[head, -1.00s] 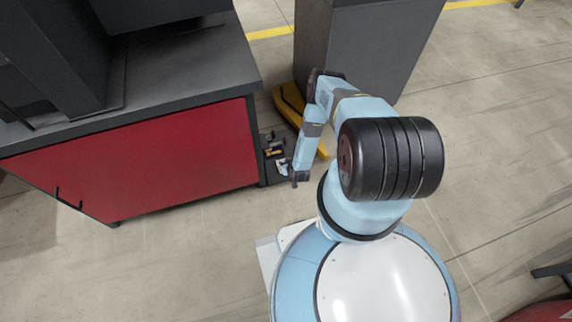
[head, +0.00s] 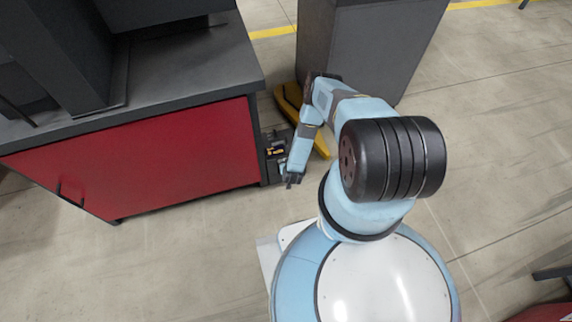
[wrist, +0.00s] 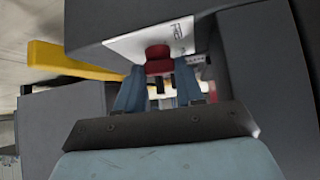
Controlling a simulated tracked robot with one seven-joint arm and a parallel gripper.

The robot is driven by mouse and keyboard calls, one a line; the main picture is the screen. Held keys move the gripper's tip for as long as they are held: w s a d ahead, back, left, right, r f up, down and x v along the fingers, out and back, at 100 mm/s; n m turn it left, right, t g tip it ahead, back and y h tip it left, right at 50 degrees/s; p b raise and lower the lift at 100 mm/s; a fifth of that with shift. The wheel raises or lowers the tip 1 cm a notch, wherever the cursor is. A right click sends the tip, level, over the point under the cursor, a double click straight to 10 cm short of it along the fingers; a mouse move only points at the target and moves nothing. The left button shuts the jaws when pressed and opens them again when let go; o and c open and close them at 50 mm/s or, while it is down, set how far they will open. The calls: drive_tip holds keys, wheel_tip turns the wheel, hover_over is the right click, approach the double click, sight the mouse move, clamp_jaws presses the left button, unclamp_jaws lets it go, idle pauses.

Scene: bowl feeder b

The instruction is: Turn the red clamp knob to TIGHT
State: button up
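The red clamp knob (wrist: 158,60) shows in the wrist view, below a white label plate (wrist: 150,38) on a dark grey housing. The print on the plate is too small to read, so I cannot tell the knob's setting. My gripper (wrist: 159,72) is open, with its two blue fingers pointing at the knob. The fingertips are close to the knob's left and right sides, with small gaps seeming to show. In the head view my gripper (head: 291,180) is low beside the red-fronted cabinet; the knob cannot be made out there.
The red-fronted cabinet (head: 150,160) with a dark top stands at left. A grey cabinet (head: 365,50) stands behind my arm. A yellow part (head: 285,100) lies near the floor between them. A yellow bar (wrist: 80,60) shows at left in the wrist view. Open floor lies in front.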

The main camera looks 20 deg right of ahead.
drive_tip(key=o, duration=0.4)
drive_tip(key=shift+s, duration=0.1)
drive_tip(key=v, duration=1.3)
drive_tip(key=shift+s+a+r, duration=0.1)
drive_tip(key=shift+s+r, duration=0.1)
drive_tip(key=shift+r, duration=0.1)
